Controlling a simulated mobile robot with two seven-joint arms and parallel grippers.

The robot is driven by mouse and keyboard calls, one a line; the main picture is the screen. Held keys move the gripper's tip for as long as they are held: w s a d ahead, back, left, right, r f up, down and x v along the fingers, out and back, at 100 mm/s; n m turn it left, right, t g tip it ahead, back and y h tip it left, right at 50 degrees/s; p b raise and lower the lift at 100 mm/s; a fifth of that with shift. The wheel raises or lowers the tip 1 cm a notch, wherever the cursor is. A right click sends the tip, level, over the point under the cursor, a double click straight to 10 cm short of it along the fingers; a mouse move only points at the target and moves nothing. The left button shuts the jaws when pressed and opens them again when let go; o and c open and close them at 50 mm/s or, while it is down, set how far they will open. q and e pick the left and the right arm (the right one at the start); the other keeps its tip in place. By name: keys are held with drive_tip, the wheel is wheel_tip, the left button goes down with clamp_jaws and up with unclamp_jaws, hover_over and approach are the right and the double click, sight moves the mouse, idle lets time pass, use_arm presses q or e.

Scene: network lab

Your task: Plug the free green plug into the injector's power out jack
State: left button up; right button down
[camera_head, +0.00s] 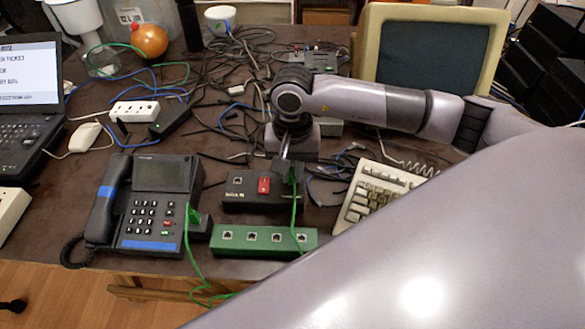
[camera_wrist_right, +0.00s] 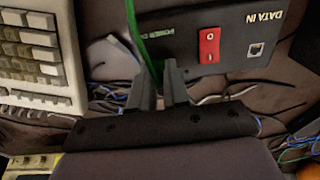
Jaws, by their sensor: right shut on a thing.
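The injector (camera_head: 240,200) is a black box with a red switch (camera_head: 264,185), lying on the table behind the green port strip. In the right wrist view the injector (camera_wrist_right: 279,22) shows its red switch, a DATA IN jack and partly hidden power lettering. My right gripper (camera_head: 290,164) is at the injector's right rear corner, shut on the dark plug of a green cable (camera_head: 296,212). In the right wrist view the green cable (camera_wrist_right: 135,30) runs up from my right gripper (camera_wrist_right: 164,88). The plug is mostly hidden, and I cannot tell whether it touches the jack. My left gripper is out of view.
A desk phone (camera_head: 150,205) stands to the left, with another green cable end (camera_head: 193,217) beside it. A green port strip (camera_head: 235,237) lies in front of the injector. A keyboard (camera_head: 368,198) is close on the right. Tangled cables (camera_head: 235,80) cover the back.

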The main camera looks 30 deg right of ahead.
drive_tip(key=c, duration=1)
unclamp_jaws()
drive_tip(key=shift+c, duration=0.2)
drive_tip(key=shift+r+b, duration=0.3)
drive_tip(key=shift+r, duration=3.25)
drive_tip(key=shift+s+f, duration=0.1)
